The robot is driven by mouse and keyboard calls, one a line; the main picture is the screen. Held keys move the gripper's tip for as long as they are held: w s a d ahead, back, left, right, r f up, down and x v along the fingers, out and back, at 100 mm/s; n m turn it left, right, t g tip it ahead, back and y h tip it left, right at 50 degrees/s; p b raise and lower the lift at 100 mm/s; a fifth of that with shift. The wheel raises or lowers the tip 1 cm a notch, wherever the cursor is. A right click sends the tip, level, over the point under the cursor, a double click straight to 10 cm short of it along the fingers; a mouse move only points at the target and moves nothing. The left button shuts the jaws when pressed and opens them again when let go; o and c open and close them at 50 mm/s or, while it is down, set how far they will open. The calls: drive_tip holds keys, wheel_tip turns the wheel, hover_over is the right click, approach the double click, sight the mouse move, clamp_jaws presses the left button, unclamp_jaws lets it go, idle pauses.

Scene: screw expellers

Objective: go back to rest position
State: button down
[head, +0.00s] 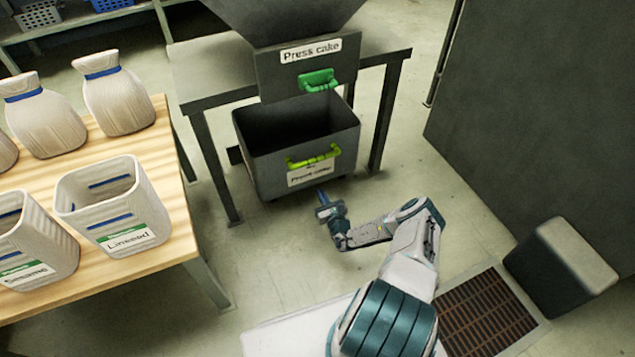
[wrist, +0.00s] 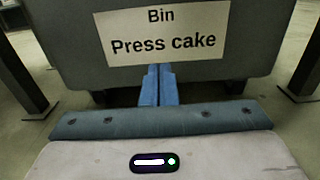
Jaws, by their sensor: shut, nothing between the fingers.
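My gripper (head: 322,198) is in front of the dark grey press cake bin, low near the floor, with my arm bent towards it. In the wrist view the two blue fingers (wrist: 158,88) lie together, shut and empty, just below the bin's white label (wrist: 166,32). The press cake bin (head: 270,165) has a yellow-green handle (head: 313,157) and looks empty inside as far as I see. I cannot tell whether the fingertips touch the bin.
Above the bin is the press cake outlet with a green handle (head: 318,80), on a metal table (head: 205,75). A wooden table (head: 165,215) with sacks and open bins stands left. A grey box (head: 560,265) and dark panel (head: 540,110) stand right. Floor between is clear.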

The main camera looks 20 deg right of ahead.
drive_tip(key=s+p, duration=0.1)
drive_tip(key=s, duration=0.4)
drive_tip(key=shift+s+d, duration=0.15)
drive_tip(key=shift+s, duration=0.25)
